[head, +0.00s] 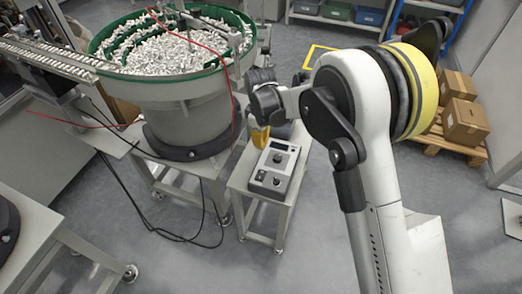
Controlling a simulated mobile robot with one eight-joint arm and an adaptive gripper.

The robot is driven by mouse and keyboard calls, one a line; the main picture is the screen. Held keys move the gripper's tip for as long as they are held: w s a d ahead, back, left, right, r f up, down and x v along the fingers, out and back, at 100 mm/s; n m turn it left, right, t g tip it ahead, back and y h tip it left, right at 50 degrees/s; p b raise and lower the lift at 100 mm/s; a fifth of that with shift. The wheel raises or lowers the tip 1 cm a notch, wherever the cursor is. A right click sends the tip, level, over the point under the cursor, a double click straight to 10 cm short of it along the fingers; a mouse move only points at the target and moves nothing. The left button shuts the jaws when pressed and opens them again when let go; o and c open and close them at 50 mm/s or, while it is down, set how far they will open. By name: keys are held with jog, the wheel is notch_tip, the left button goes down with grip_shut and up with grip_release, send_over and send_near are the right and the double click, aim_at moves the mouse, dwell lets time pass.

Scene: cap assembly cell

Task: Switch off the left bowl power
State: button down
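A grey bowl-feeder control box (277,160) stands on a small light-grey stand (240,184). Its sloped face has a small dark display and dark knobs or switches; their settings are too small to read. A large bowl feeder (190,115) with a green rim, full of small pale parts, stands to the left of the box. My gripper (260,136) is at the end of my arm, just behind and above the far left edge of the box. A yellow piece shows at its tip. The fingers are too small and partly hidden to tell whether they are open or shut.
Black cables (140,205) hang from the feeder to the floor. A red cable (215,52) runs over the bowl. Another table (45,240) is at lower left. Cardboard boxes (465,121) sit on a pallet at right. The floor (310,230) right of the stand is clear.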

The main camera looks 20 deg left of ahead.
jog(key=shift+w+r, duration=0.15)
jog(key=shift+r, duration=1)
